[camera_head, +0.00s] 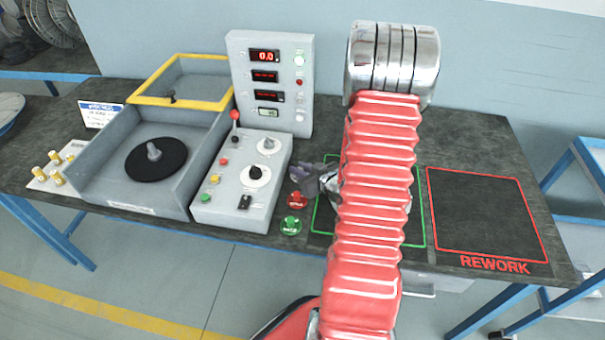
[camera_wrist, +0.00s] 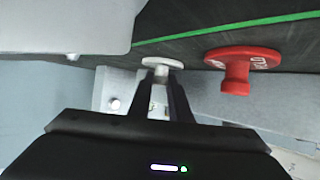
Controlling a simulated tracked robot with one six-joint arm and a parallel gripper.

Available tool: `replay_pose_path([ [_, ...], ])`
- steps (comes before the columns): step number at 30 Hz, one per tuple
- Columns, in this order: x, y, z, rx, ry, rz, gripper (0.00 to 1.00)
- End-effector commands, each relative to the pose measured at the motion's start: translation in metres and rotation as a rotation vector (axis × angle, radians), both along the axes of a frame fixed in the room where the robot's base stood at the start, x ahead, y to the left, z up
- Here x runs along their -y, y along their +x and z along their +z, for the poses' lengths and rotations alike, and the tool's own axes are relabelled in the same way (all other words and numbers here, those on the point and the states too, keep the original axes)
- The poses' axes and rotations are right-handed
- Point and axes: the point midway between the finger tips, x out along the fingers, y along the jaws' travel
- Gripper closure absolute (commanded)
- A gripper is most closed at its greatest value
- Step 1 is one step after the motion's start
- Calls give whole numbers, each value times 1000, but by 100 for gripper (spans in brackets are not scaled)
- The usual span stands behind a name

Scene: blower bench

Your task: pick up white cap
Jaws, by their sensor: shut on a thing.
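The white cap (camera_wrist: 162,62) shows in the wrist view as a small pale disc with a short stem between my fingertips. My gripper (camera_wrist: 161,80) is shut on it, one dark finger on each side of the stem. In the head view my gripper (camera_head: 307,182) is near the front of the bench, above and beside the red button-like piece (camera_head: 297,200). I cannot make out the cap in the head view. The red piece (camera_wrist: 240,65) stands to the right of the cap in the wrist view, apart from my fingers.
A green piece (camera_head: 292,226) sits in front of the red one. The grey control box (camera_head: 237,205) is to the left, with a display panel (camera_head: 280,85) behind it. The red-outlined REWORK area (camera_head: 485,215) on the right is empty. My arm hides part of the green-outlined area.

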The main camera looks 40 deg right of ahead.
Motion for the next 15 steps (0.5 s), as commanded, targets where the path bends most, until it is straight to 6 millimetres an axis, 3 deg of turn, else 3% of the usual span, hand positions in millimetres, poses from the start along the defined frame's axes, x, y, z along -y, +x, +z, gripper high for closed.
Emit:
replay_pose_path([
  [15,0,-1,7,5,3,3,100],
])
